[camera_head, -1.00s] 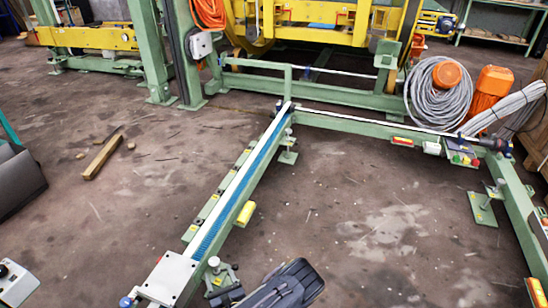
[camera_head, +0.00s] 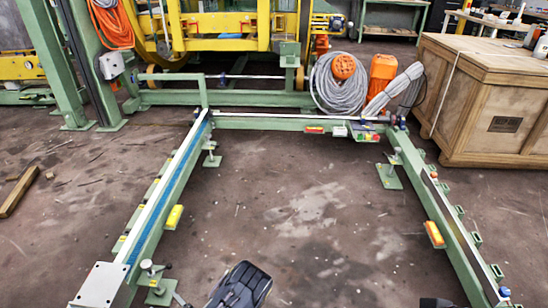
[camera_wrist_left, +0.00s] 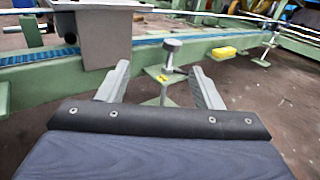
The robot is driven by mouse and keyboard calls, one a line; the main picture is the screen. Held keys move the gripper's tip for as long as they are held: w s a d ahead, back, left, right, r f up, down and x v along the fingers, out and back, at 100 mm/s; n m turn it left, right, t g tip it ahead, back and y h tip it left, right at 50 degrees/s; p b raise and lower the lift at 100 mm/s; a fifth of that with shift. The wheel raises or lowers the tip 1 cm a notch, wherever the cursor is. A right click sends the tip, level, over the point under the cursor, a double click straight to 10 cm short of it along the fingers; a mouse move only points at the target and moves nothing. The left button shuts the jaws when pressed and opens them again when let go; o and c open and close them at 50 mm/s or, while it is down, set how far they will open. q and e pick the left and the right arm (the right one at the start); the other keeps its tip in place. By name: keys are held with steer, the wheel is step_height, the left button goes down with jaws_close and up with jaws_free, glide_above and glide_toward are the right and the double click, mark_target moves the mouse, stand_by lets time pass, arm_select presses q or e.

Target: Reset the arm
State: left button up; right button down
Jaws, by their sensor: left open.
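My left gripper (camera_wrist_left: 160,66) is open in the left wrist view, with its two grey fingers apart and nothing between them. Beyond the fingertips stands a levelling foot with a round metal knob (camera_wrist_left: 171,46); I see no contact. In the head view a dark part of my arm (camera_head: 240,287) shows at the bottom, left of the middle, inside the green floor frame (camera_head: 178,190). The fingers cannot be made out there. A small dark shape at the bottom right edge is too cut off to tell. My right gripper is not in view.
A grey box (camera_wrist_left: 92,35) on the frame's left rail stands close ahead in the wrist view. Yellow machinery (camera_head: 222,28), a grey cable coil (camera_head: 336,88) and a wooden crate (camera_head: 490,95) stand behind. The floor inside the frame (camera_head: 310,210) is clear.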

arm_select(q)
steer(key=s+a+r+n+g+h, duration=0.1)
steer(key=s+a+r+n+g, duration=0.1)
steer(key=s+r+n+g, duration=0.5)
steer(key=s+a+r+n+g+h, duration=0.1)
steer(key=s+a+r+n+g, duration=0.2)
steer(key=r+n+g, duration=0.75)
steer(key=s+d+r+n+t+h+p, duration=0.1)
steer(key=s+d+r+n+t+h, duration=0.4)
steer(key=d+r+h, duration=0.4)
steer(key=s+d+r+n+t+h+p, duration=0.1)
steer(key=s+d+r+n+t+h, duration=0.6)
steer(key=r, duration=0.5)
step_height(320, 180, up, 38)
steer(key=w+d+m+g+p, duration=0.1)
steer(key=w+m+p, duration=0.1)
steer(key=p, duration=3.5)
steer(key=shift+d+y+p, duration=0.3)
steer(key=shift+d+p, duration=0.05)
